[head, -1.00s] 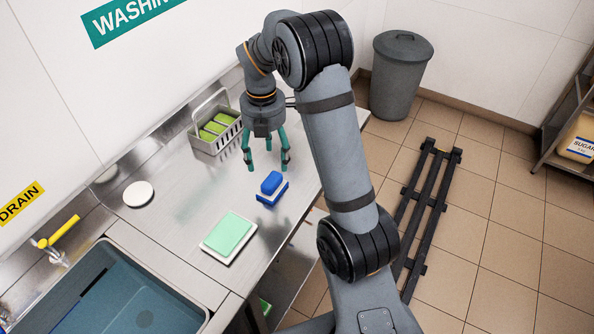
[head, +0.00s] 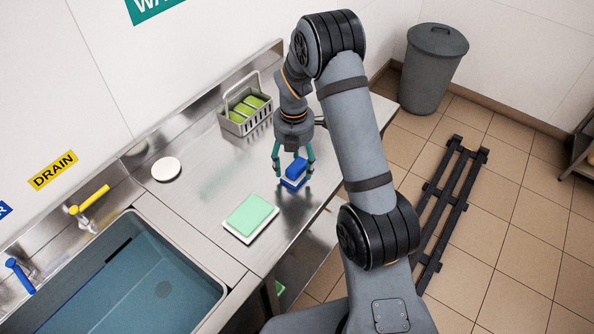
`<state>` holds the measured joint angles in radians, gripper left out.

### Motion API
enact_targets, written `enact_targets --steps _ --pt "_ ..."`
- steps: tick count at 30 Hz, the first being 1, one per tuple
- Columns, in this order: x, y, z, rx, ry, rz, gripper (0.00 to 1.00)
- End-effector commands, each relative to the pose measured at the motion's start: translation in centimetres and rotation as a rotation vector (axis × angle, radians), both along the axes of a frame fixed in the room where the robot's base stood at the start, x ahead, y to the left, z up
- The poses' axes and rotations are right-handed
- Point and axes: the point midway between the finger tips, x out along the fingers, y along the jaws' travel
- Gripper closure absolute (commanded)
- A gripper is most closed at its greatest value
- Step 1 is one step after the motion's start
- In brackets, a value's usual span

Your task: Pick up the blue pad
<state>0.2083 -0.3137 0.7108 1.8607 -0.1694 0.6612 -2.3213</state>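The blue pad (head: 296,168) is a small blue block with a pale layer, resting over a blue and white base on the steel counter, near the counter's right edge. My gripper (head: 293,170) points down from above, with its teal fingers spread on the left and right of the blue pad. The fingers look apart, with the pad between them. Whether they touch it cannot be told from this view.
A green pad on a white tray (head: 232,233) lies in front of the blue pad. A grey basket with green pads (head: 222,125) stands behind, by the wall. A white disc (head: 166,169) and a sink (head: 205,320) are to the left. Bare counter lies between.

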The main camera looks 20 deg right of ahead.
Motion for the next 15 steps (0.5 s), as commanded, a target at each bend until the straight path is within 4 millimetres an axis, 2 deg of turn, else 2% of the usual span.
enact_targets --steps 15 --pt "0.01 0.01 0.04 0.0 0.0 0.001 0.67"
